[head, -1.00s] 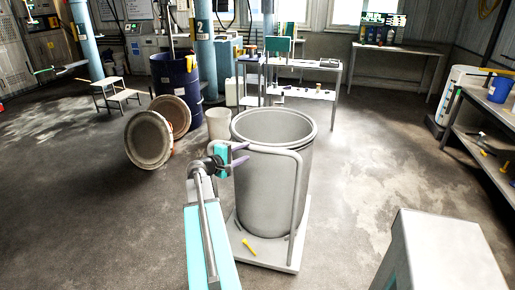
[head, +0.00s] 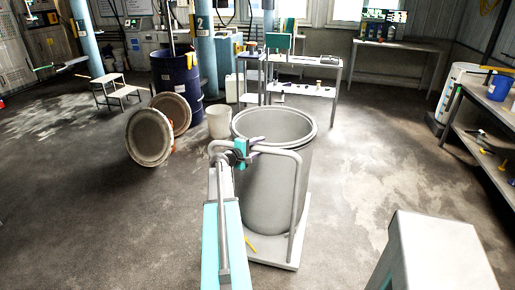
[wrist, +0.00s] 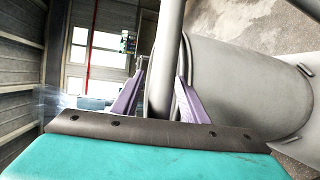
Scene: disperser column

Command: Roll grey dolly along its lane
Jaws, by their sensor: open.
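The grey dolly (head: 275,258) stands on the floor in front of me, with a large grey open-topped drum (head: 275,190) upright on its flat base. Its bent tube handle (head: 299,205) rises on the near side of the drum. My gripper (head: 250,149) is at the upper left part of the handle, near the drum's rim. In the wrist view, my gripper's purple fingers (wrist: 158,95) are apart, with the grey handle tube (wrist: 161,70) between them. The gripper is not closed on the tube. My arm hides the left part of the handle and base.
Two round lids (head: 149,138) lean by a blue drum (head: 177,76) at the back left, near a small pale bucket (head: 219,122). A grey box-shaped block (head: 440,255) is at the near right. A bench (head: 490,135) lines the right. Open floor lies on both sides.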

